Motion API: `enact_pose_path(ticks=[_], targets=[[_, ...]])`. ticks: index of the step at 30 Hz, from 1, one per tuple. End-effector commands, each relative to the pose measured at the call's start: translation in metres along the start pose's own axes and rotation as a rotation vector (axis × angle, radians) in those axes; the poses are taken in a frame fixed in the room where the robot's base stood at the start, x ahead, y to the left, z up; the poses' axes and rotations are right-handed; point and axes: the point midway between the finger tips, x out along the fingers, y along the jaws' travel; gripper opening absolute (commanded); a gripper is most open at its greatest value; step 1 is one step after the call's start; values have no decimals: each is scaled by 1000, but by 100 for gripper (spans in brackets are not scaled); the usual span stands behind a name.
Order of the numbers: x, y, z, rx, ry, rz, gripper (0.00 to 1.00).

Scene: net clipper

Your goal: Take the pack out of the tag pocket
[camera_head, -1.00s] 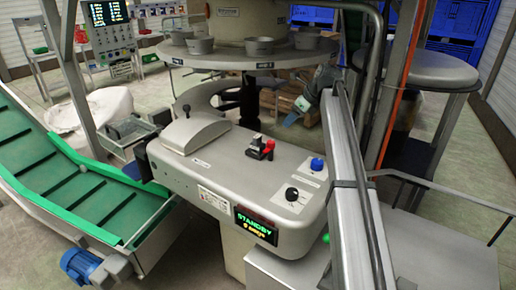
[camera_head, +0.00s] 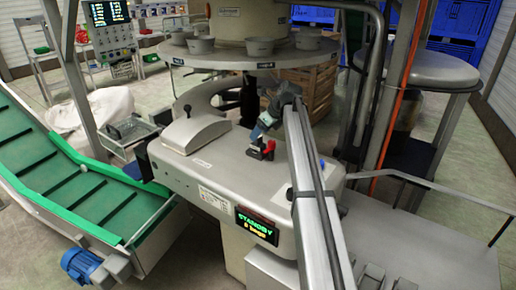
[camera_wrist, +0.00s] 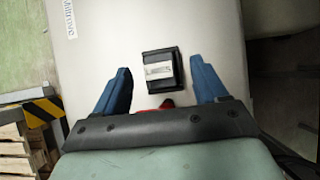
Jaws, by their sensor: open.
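A small black holder (camera_head: 259,153), which looks like the tag pocket, sits on the grey machine top with a red part (camera_head: 269,147) beside it. In the wrist view the black holder (camera_wrist: 172,57) shows with a pale lettered piece (camera_wrist: 159,72) across it, perhaps the pack; I cannot tell how deep it sits. Red parts (camera_wrist: 166,104) show just below it, partly hidden by my gripper's palm. My gripper (camera_head: 258,133) is over the machine top, close to the holder. In the wrist view its blue fingers (camera_wrist: 160,71) are open, one on each side of the holder, with nothing between them held.
A raised cover with a lever (camera_head: 195,134) stands to the left. A round table with metal cups (camera_head: 250,58) overhangs behind. A green conveyor (camera_head: 75,190) runs at the left.

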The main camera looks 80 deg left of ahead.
Motion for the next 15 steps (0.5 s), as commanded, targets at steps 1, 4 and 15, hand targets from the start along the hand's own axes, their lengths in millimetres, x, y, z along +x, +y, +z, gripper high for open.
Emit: enact_pose_path(ticks=[1,4,15], targets=[[2,0,0,0,0,0,72],[6,0,-1,0,0,0,72],[48,2,-6,0,1,0,72]])
